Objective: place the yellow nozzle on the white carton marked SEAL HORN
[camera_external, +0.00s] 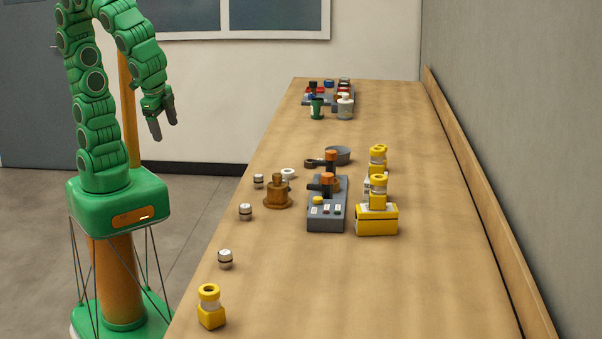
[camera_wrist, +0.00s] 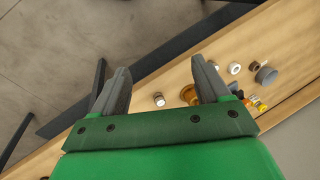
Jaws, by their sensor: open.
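Several yellow nozzle-like pieces with ringed tops show in the external view. One yellow piece (camera_external: 210,306) stands alone at the near left of the table. Another yellow nozzle (camera_external: 378,190) stands on a yellow box (camera_external: 377,220) right of centre. A third yellow nozzle (camera_external: 378,154) is behind it, with a partly hidden white item (camera_external: 370,184) below. I cannot read SEAL HORN on anything, so I cannot tell which is the carton. My gripper (camera_external: 165,130) is open and empty, raised left of the table, apart from all the pieces; its fingers spread in the wrist view (camera_wrist: 160,64).
The wooden table (camera_external: 440,260) runs along a wall on the right. A grey control box (camera_external: 327,222), a brown knobbed piece (camera_external: 277,193) and several small white-and-black cylinders stand on it. A green cup (camera_external: 317,109) and other items are at the far end. The near right is clear.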

